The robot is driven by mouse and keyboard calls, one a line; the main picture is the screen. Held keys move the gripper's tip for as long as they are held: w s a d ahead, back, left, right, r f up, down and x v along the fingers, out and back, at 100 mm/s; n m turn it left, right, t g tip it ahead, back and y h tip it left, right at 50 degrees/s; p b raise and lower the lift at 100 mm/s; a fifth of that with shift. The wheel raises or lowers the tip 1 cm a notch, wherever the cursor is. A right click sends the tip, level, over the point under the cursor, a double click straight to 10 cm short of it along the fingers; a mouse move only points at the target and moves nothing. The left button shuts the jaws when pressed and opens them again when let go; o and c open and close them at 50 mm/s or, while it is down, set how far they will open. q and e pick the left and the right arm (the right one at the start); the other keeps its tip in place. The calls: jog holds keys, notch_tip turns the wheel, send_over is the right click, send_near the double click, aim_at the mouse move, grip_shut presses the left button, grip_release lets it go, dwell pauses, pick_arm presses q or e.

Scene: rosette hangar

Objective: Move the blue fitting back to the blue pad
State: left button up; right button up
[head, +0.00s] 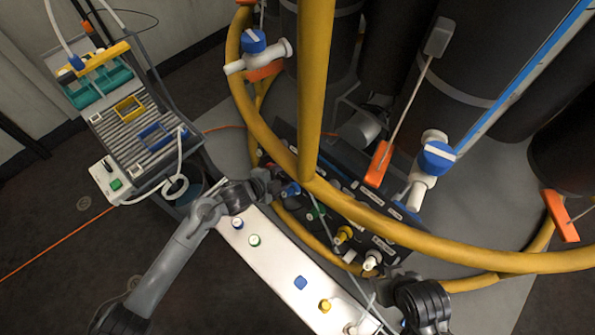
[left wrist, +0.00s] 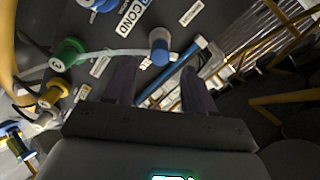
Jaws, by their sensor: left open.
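The blue fitting (head: 291,189) sits at the upper left end of the dark port panel, just beyond my left gripper (head: 275,187). In the left wrist view the blue fitting (left wrist: 160,46) lies between the two fingertips of my left gripper (left wrist: 158,66), which is open; no contact shows.
Green (head: 316,212), yellow (head: 343,235) and white (head: 372,260) fittings stand along the panel. A thick yellow hose (head: 400,218) arches over it. A ribbed bench (head: 140,130) is at the upper left.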

pick_arm(q)
jog(key=shift+b+x, duration=2.25)
jog(key=shift+x, duration=0.95)
jog(key=shift+p, duration=0.45)
grip_shut()
jog(key=shift+r, duration=0.1)
